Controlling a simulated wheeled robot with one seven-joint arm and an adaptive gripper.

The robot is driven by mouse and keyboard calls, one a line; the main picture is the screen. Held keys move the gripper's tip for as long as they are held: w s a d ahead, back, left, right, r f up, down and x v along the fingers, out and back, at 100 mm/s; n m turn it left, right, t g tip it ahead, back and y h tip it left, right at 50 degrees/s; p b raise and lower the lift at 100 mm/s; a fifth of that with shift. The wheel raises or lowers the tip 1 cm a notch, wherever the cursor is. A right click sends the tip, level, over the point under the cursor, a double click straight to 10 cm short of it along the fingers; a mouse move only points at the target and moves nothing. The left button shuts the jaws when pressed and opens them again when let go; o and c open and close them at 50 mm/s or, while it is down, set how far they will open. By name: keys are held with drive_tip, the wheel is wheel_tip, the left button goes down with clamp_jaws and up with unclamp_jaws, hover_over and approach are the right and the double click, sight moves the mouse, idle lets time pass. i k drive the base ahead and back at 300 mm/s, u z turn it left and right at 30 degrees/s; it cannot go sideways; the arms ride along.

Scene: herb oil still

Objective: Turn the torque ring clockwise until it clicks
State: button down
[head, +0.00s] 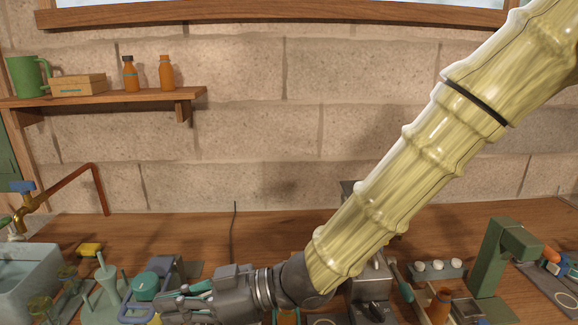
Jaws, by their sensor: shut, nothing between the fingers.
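My gripper (180,307) is low in the head view, left of centre, pointing left, with its fingers shut and empty. A teal round cap (146,284) on a grey fixture (172,270) stands just left of and behind the fingers. I cannot tell whether this cap is the torque ring, or whether the fingers touch it. No other part is clearly a torque ring. My gripper and arm hide part of the bench around the fixture.
A green stand with pegs (104,290) and a grey sink (25,280) with a brass tap (28,208) are at left. A grey metal box (372,280), an amber bottle (440,305) and a green press-like stand (495,255) are at right. The bench's back strip (170,225) is mostly clear.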

sight(144, 287)
drive_tip(key=k, duration=0.85)
